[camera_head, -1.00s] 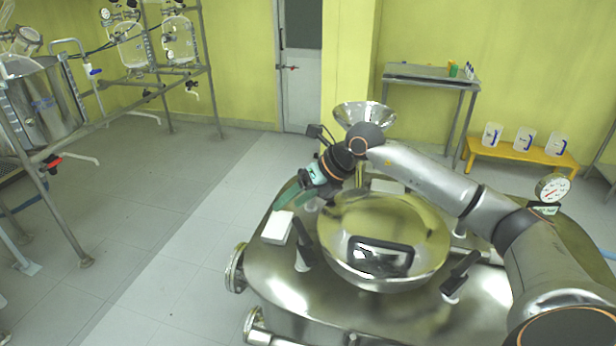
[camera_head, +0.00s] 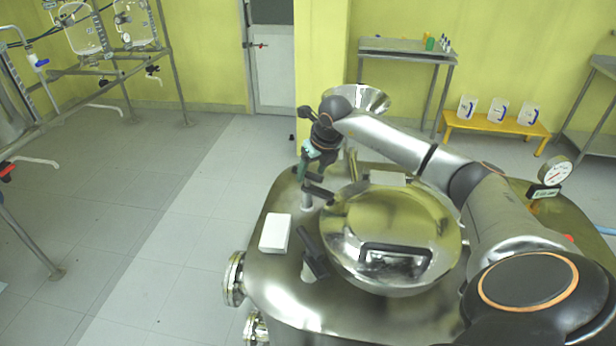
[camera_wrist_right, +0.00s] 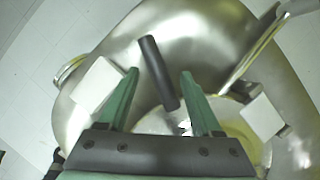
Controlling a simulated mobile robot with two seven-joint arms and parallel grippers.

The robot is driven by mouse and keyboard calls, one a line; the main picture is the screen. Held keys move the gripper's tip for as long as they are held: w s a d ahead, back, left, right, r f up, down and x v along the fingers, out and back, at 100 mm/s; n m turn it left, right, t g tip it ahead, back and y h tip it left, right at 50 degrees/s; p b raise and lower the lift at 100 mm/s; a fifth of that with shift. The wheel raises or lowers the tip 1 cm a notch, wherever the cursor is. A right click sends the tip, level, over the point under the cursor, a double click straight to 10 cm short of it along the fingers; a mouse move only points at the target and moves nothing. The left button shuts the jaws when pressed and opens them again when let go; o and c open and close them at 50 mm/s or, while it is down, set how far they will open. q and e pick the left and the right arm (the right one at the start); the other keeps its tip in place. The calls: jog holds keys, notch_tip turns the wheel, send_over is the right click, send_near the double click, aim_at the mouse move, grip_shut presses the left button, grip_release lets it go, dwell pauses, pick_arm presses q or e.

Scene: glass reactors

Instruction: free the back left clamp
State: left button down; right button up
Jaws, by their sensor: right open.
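The back left clamp (camera_head: 318,190) is a black handle on a light post, beside the round steel lid (camera_head: 440,235) on the reactor top. My right gripper (camera_head: 304,172) points down just above this clamp. In the right wrist view the black handle (camera_wrist_right: 158,70) shows between and beyond the two green fingers of my right gripper (camera_wrist_right: 158,78). The fingers are open, and neither visibly touches the handle. The clamp's foot is hidden in the wrist view. My left gripper is not in view.
A white block (camera_head: 275,233) lies left of the lid. The front left clamp (camera_head: 312,255) stands nearer, with its black handle tilted. A steel funnel (camera_head: 368,98) rises behind my right wrist. A gauge (camera_head: 557,172) stands at the right. Open floor lies left of the reactor.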

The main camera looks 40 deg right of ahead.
aim_at(310, 178)
jog(key=shift+x, duration=2.1)
jog(key=shift+c, duration=0.2)
jog(key=shift+d+r, duration=0.1)
grip_shut()
